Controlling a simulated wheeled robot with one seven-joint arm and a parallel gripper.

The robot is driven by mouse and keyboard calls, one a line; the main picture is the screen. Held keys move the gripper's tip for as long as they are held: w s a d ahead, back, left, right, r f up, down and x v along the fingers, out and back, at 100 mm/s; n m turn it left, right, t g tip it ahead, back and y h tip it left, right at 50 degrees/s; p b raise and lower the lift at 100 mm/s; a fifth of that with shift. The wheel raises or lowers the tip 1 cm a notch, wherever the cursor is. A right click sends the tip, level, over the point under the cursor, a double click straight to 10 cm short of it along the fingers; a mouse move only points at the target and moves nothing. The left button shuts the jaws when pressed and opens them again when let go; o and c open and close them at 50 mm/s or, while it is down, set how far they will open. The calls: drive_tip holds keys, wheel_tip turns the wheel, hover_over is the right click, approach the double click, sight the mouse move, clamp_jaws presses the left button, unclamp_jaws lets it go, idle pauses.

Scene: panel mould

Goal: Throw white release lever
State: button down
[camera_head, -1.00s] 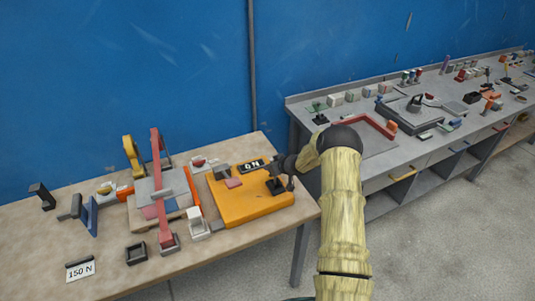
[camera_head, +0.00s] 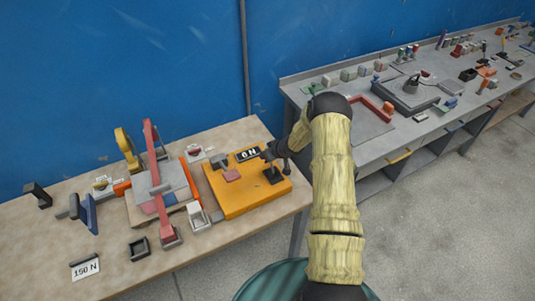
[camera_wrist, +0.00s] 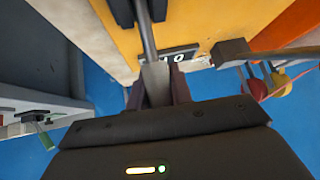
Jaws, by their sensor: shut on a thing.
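My gripper (camera_wrist: 157,88) is shut on the flat pale-grey end of a lever (camera_wrist: 156,82) in the wrist view. The lever's thin rod (camera_wrist: 147,38) runs from my fingers to a dark mount on the orange plate (camera_wrist: 190,22). In the head view my gripper (camera_head: 272,154) is at the right back part of the orange plate (camera_head: 238,203), above the black mount (camera_head: 274,175). The lever looks grey here, and its held end is partly hidden by my fingers. A black display reading 0 N (camera_head: 248,154) is just left of my gripper.
Left of the plate, a red bar (camera_head: 158,190) crosses a grey fixture (camera_head: 177,182). A card reading 150 N (camera_head: 85,269) lies at the front left. A grey bench (camera_head: 385,150) stands right, with open floor before it.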

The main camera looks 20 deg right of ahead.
drive_tip(key=shift+r, duration=0.1)
drive_tip(key=c, duration=1.4)
unclamp_jaws()
drive_tip(key=shift+w, duration=0.1)
drive_tip(key=shift+o, duration=0.7)
drive_tip(key=shift+w, duration=0.1)
drive_tip(key=shift+s+d+r, duration=0.1)
drive_tip(key=shift+s+r, duration=0.05)
drive_tip(key=shift+s, duration=0.2)
drive_tip(key=b+v, duration=0.1)
drive_tip(key=v, duration=1.5)
drive_tip(key=shift+r+b, duration=0.2)
drive_tip(key=shift+b, duration=0.15)
